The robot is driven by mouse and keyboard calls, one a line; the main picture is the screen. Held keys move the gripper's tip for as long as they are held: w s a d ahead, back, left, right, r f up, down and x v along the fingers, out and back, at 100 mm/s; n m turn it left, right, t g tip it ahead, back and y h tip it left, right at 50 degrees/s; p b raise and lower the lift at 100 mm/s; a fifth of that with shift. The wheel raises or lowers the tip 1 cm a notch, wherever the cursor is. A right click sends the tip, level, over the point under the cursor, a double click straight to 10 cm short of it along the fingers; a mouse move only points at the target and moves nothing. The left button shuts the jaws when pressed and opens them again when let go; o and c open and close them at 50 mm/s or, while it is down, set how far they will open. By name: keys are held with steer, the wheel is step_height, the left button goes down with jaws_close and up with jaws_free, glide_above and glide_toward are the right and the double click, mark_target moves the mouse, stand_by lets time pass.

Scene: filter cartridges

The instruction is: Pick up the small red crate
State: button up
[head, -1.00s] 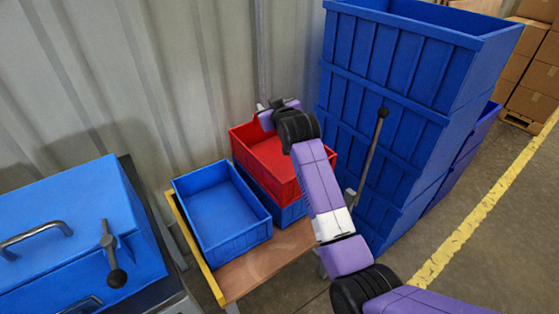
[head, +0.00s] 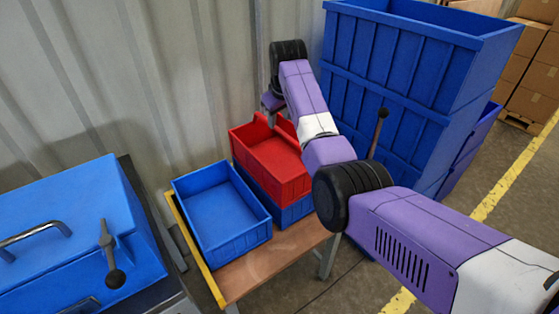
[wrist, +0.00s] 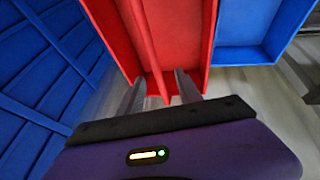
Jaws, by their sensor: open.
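The small red crate (head: 275,163) is stacked on a blue crate (head: 290,211) on a low wooden table. The red crate fills the upper middle of the wrist view (wrist: 180,40), and I look down into it. My gripper (head: 272,117) points down over the red crate's back edge in the head view, with the fingers mostly hidden. In the wrist view my gripper (wrist: 158,88) has its two fingers apart at the near end of the crate. Part of the crate's end shows between them; I cannot tell whether they touch it.
An open blue crate (head: 225,237) sits left of the red one on the wooden table (head: 270,262). A tall stack of large blue bins (head: 400,65) stands close on the right. A blue machine lid with handles (head: 80,215) is at the left. A corrugated wall (head: 190,70) is behind.

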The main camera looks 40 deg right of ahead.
mark_target(280, 131)
steer(key=x, duration=0.5)
steer(key=shift+d+f, duration=0.2)
steer(key=shift+d, duration=0.25)
steer(key=shift+w+d+f+b, duration=0.1)
steer(key=shift+w+f+b, duration=0.2)
steer(key=shift+f, duration=0.25)
jaws_close()
stand_by(0.6)
steer(key=shift+r, duration=0.1)
